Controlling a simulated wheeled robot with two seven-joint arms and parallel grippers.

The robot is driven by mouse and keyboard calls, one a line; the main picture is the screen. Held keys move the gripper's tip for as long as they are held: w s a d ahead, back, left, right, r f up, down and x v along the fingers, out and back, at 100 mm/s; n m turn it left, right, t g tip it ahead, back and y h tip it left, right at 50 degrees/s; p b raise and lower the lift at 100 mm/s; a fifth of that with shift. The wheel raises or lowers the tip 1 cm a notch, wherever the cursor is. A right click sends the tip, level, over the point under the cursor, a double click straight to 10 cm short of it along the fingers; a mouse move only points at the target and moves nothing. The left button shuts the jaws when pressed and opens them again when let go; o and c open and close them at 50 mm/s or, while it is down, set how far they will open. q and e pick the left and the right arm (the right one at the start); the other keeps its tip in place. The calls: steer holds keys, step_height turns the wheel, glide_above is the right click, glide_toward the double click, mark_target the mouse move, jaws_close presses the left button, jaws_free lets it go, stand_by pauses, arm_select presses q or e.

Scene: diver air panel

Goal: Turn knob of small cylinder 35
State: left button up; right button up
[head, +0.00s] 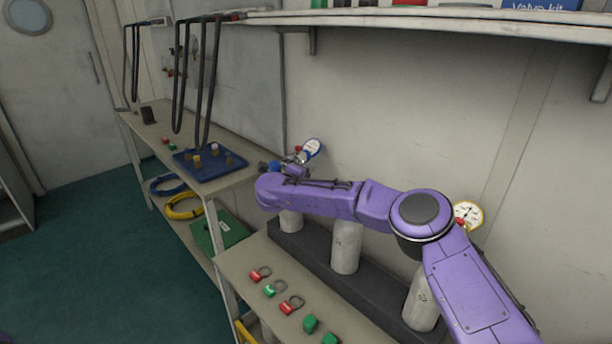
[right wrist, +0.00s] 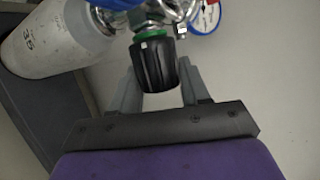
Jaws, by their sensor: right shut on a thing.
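Small cylinder 35 (right wrist: 45,40) is a pale cylinder marked "35" at the upper left of the right wrist view. Its black ribbed knob (right wrist: 154,68) with a green ring is at the top middle. My right gripper (right wrist: 160,82) has its grey fingers on either side of the knob and is shut on it. In the head view the leftmost cylinder (head: 291,221) stands in a dark rack, its upper part hidden by my purple right arm. My left gripper is not in view.
Two more cylinders (head: 346,248) stand along the dark rack (head: 376,291) to the right. Padlock-like red and green tags (head: 290,305) lie on the bench in front. A blue tray (head: 210,173) sits on the left bench. A shelf (head: 430,19) runs overhead.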

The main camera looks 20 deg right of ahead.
steer(key=shift+g+y, duration=0.3)
stand_by(0.4)
steer(key=o, duration=1)
steer(key=b+v, duration=0.1)
steer(key=v, duration=0.9)
steer(key=shift+s+a, duration=0.2)
steer(key=shift+s, duration=0.05)
